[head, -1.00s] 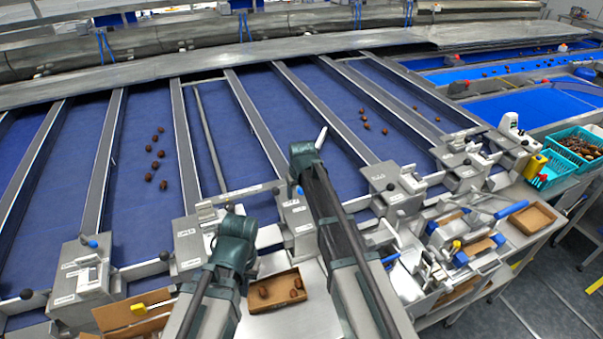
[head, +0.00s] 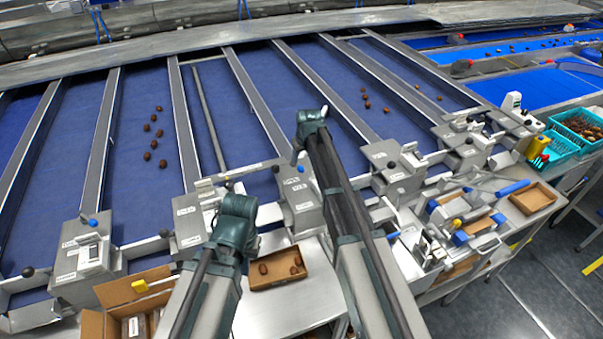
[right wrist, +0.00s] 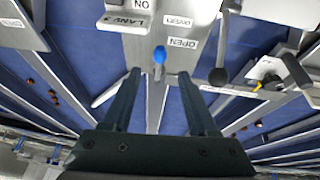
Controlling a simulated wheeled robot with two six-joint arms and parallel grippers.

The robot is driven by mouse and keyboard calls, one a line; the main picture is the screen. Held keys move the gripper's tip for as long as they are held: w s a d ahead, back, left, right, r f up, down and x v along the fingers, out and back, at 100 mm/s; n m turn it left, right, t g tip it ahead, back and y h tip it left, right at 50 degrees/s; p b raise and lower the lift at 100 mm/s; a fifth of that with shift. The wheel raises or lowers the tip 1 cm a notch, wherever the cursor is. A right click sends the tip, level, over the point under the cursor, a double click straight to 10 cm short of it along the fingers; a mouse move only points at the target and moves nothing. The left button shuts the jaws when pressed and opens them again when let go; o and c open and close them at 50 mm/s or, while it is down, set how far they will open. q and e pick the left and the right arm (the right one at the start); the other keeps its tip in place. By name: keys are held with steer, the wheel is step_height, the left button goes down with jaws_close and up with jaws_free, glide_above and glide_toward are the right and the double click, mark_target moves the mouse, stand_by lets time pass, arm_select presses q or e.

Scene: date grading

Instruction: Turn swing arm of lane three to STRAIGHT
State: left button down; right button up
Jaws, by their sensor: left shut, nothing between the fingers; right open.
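My right gripper (right wrist: 160,98) is open, its fingers on either side of a grey lane divider and just short of a blue knob (right wrist: 159,55) on a lane control box (right wrist: 192,20). A white rod (right wrist: 103,97), apparently the swing arm, lies at an angle to the divider, partly hidden behind one finger. Its tip (head: 324,111) shows beside my right gripper (head: 309,128) in the head view. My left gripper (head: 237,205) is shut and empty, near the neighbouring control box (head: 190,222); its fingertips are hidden.
A black-knobbed lever (right wrist: 218,76) stands beside the right gripper's finger. A cardboard tray (head: 278,283) with a few dates lies between my arms. More control boxes line the lane ends, including one at the left (head: 80,262). Blue belts (head: 140,100) carry scattered dates.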

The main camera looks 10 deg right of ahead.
mark_target(301, 168)
steer(key=b+x, duration=0.7)
steer(key=x, duration=0.2)
steer(key=shift+f, duration=0.15)
jaws_close()
stand_by(1.1)
